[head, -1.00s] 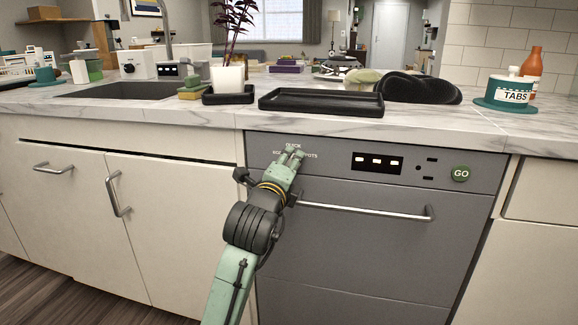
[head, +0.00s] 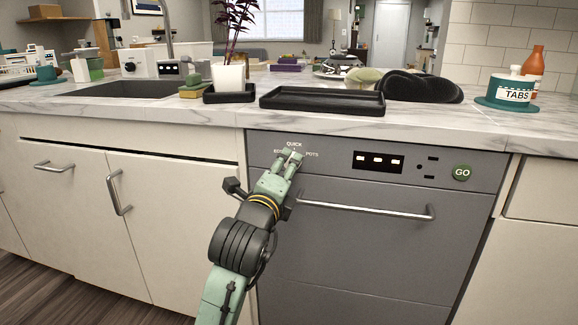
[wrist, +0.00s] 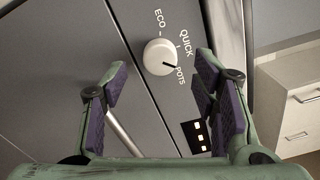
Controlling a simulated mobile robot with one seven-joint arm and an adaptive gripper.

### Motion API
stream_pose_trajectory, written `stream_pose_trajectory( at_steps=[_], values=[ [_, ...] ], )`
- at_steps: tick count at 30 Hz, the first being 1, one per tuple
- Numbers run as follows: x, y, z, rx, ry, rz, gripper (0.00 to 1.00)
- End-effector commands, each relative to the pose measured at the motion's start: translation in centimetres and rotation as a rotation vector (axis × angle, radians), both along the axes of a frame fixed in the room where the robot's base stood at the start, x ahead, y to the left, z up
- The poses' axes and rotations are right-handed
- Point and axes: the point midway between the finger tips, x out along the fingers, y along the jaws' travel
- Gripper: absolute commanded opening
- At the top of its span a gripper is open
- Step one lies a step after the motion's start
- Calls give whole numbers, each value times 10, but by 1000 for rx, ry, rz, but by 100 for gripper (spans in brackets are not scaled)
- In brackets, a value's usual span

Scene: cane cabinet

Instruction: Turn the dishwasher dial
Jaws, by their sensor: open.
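The dishwasher (head: 370,240) has a grey front with a control panel along its top. Its dial (wrist: 160,57) is a round white knob in the wrist view, with ECO, QUICK and POTS printed around it. The dial's dark pointer mark faces POTS. My gripper (head: 290,158) is in front of the panel's left part and largely hides the dial in the head view. In the wrist view its purple-padded fingers are open, one on each side of the dial, with clear gaps. They do not appear to touch it.
A long bar handle (head: 370,211) crosses the dishwasher door just below and right of my gripper. The marble counter edge (head: 330,127) overhangs above the panel.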

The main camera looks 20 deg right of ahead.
Motion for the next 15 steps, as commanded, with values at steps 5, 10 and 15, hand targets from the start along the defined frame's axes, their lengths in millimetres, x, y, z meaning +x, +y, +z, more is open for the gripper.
stream_pose_trajectory(
  at_steps=[5, 10, 15],
  values=[
    [-32, 22, 0, -1, -1, 2, 54],
    [-52, 36, 0, 0, 0, 1, 54],
    [-60, 40, 0, 1, 1, 0, 54]
  ],
)
